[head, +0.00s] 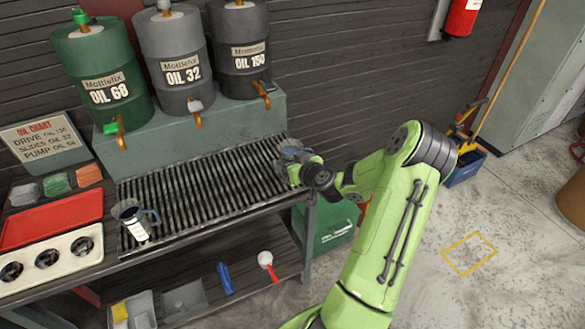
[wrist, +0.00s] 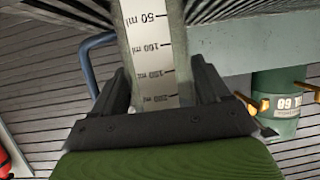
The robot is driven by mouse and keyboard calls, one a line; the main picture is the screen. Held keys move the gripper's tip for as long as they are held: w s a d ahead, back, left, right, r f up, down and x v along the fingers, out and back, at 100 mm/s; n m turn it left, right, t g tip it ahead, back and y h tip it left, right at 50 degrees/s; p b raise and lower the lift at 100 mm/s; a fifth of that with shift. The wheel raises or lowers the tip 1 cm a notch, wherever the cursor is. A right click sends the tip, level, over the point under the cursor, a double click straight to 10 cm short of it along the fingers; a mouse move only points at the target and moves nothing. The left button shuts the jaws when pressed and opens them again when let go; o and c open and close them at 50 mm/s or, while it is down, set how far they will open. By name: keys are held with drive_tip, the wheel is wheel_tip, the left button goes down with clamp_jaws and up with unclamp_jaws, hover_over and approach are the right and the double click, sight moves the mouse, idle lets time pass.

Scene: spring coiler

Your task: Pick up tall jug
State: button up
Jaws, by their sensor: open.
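A grey measuring jug with a white millilitre scale (wrist: 158,45) and a blue handle (wrist: 92,62) stands between my gripper's fingers in the wrist view. In the head view this jug (head: 291,149) is at the right end of the slatted rack, partly hidden by my gripper (head: 300,170). My gripper, seen also in the wrist view (wrist: 160,85), is open, with one dark finger on each side of the jug. I cannot tell whether the fingers touch it. A second jug (head: 136,224) with a white label and blue handle stands at the rack's left end. I cannot tell which is taller.
Oil drums (head: 175,45) with taps stand on a raised shelf behind the slatted rack (head: 205,195). A red tray (head: 50,220) and a panel with round holes (head: 48,258) lie at left. A funnel-like white item (head: 265,259) lies on the lower shelf. Floor at right is mostly clear.

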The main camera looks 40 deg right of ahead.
drive_tip(key=shift+s, duration=0.1)
drive_tip(key=c, duration=0.8)
drive_tip(key=shift+r, duration=0.1)
